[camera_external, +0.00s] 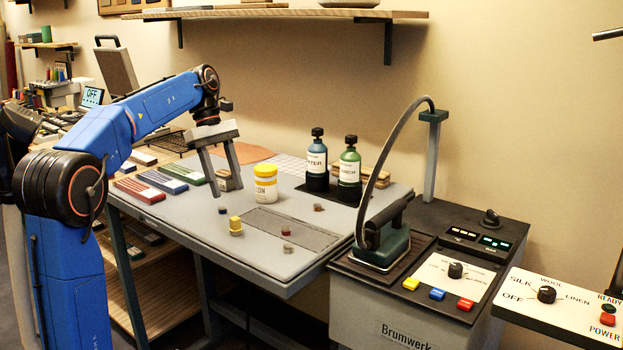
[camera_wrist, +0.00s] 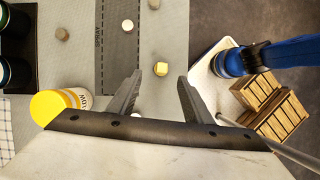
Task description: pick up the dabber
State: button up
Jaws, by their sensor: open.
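Several small pieces lie on the grey table, and I cannot tell for sure which is the dabber. A yellow piece with a narrower top (camera_external: 236,228) stands near the front edge; in the wrist view it (camera_wrist: 160,69) lies just beyond the fingertips. A small dark blue piece (camera_external: 222,210) lies left of it. A pale round piece (camera_wrist: 127,25) and a brown piece (camera_wrist: 62,33) lie farther off. My gripper (camera_external: 229,190) hangs above the table's left part, fingers spread and empty. In the wrist view its fingers (camera_wrist: 159,80) point toward the yellow piece without touching it.
A yellow-lidded jar (camera_external: 265,183) stands close right of my gripper. Two bottles (camera_external: 317,165) (camera_external: 349,172) stand behind. Striped stacks (camera_external: 180,173) lie left, and an iron (camera_external: 385,240) sits at the right. The front table area is mostly clear.

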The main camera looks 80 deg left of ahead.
aim_at(236, 219)
jog(key=x, duration=0.5)
jog(key=shift+f, duration=0.1)
jog(key=shift+d+x, duration=0.1)
jog(key=shift+x, duration=1.2)
jog(key=shift+d+x, duration=0.15)
jog(key=shift+x, duration=1.2)
jog(key=shift+s, duration=0.15)
jog(key=c, duration=1.1)
